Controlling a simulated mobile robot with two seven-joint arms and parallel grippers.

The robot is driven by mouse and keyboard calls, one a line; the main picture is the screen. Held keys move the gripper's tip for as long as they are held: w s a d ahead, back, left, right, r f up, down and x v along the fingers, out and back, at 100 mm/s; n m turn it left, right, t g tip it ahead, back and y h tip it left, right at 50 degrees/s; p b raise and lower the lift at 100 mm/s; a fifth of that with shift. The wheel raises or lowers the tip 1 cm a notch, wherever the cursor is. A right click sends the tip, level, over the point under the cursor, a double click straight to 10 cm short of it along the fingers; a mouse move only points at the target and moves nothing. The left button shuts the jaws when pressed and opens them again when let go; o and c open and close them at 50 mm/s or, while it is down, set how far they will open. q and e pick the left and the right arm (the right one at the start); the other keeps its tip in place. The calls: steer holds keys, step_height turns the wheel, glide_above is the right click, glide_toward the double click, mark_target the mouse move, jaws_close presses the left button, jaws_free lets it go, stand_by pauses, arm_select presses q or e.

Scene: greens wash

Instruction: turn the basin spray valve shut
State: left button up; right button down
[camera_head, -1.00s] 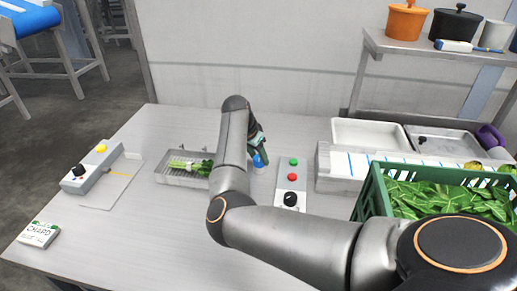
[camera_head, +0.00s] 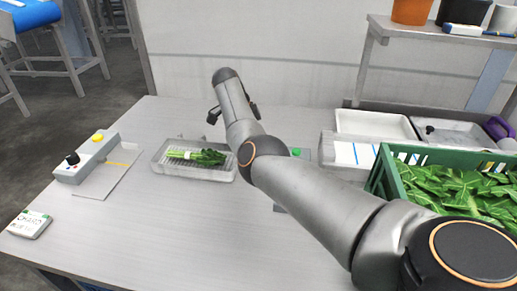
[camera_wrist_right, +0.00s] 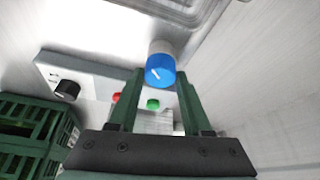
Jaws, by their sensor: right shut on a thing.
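The spray valve is a blue knob (camera_wrist_right: 160,70) with a white pointer line on a pale collar. In the right wrist view it sits between the green fingertips of my right gripper (camera_wrist_right: 159,76), which is shut on it. The pointer slants toward the upper left. In the head view my right gripper (camera_head: 232,111) is by the back of the table, and its arm hides the knob. My left gripper is not in view.
A control box with a black dial (camera_wrist_right: 66,91), red button (camera_wrist_right: 116,98) and green button (camera_wrist_right: 153,104) stands beside the valve. A green crate (camera_head: 385,180) of leaves is at right. Another box (camera_head: 88,157) is at left.

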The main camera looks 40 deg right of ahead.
steer(key=shift+m, duration=0.3)
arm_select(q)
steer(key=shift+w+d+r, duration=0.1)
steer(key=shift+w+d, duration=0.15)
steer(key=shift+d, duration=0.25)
arm_select(e)
steer(key=c, duration=0.6)
jaws_free()
steer(key=shift+o, duration=1.3)
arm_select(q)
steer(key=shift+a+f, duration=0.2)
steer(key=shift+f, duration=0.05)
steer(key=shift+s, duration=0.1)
